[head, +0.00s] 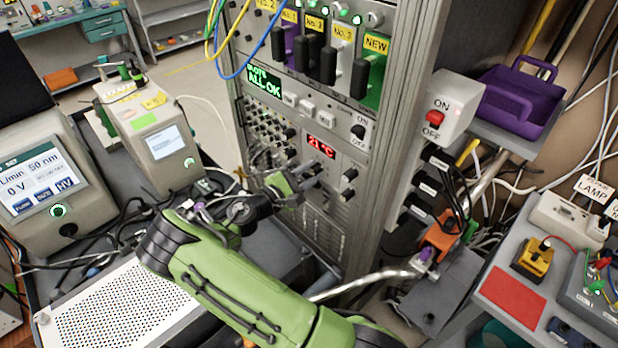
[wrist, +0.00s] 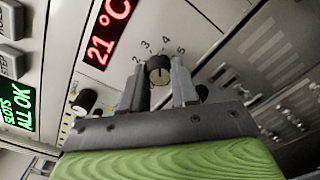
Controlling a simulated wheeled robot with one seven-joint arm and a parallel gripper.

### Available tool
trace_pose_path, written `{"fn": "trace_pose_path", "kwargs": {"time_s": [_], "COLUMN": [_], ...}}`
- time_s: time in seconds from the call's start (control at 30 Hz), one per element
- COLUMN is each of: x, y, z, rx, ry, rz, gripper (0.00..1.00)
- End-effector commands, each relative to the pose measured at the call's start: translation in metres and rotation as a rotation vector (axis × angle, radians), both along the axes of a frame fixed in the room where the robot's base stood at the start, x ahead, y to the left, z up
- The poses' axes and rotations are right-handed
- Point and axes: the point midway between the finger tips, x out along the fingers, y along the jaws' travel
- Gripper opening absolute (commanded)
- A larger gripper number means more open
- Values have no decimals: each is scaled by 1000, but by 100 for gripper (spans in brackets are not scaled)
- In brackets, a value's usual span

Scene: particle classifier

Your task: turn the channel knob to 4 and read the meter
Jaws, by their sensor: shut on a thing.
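The channel knob (wrist: 158,70) is small and black with a pale mark, on the rack panel. The digits 2, 3, 4 and 5 are printed around it; I cannot tell for certain which one the mark points to. My gripper (wrist: 161,82) is shut on this knob, one finger on each side. In the head view my gripper (head: 311,174) is at the panel below the meter, and hides the knob. The meter (wrist: 108,30) is a black display with red digits reading 21 °C; it also shows in the head view (head: 321,147).
Another black knob (wrist: 84,101) sits beside the gripper in the wrist view. A green display (head: 265,83) reads "SLOTS ALL OK". Black-handled slot modules (head: 328,65) project above. A box with a red ON/OFF switch (head: 435,117) stands right of the rack.

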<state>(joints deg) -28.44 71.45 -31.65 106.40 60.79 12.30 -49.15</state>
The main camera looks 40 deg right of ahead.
Motion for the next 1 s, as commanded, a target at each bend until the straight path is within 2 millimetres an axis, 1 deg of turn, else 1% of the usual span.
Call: {"fn": "trace_pose_path", "kwargs": {"time_s": [0.2, 0.4, 0.97, 1.0], "x": [0, 0, 0, 0], "y": [0, 0, 0, 0], "z": [-1, -1, 0, 0], "rx": [17, 28, 33, 33], "ry": [-130, -200, -229, -229], "rz": [-1, -1, -1, -1], "gripper": [0, 0, 0, 34]}}
